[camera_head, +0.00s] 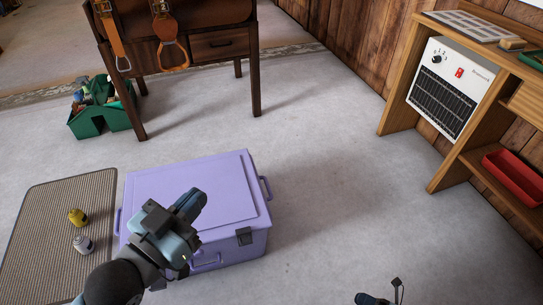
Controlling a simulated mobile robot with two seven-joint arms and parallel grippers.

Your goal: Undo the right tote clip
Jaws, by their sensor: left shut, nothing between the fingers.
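The lilac tote (235,180) stands on the floor with its lid down. The right tote clip (244,236) is a small dark latch on the front wall, near the right corner just below the lid edge. Whether it is latched is too small to tell. My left gripper (191,203) is shut and empty over the front part of the lid, to the left of the right clip and apart from it. My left arm hides part of the tote's front left. Part of my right gripper (375,299) shows at the bottom edge, well right of the tote; its jaws are not clear.
A ribbed mat (50,215) with a yellow can (77,217) and a pale can (83,244) lies left of the tote. A green caddy (100,120) and a wooden stand (178,55) are behind. A workbench (398,95) stands right. The floor right of the tote is clear.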

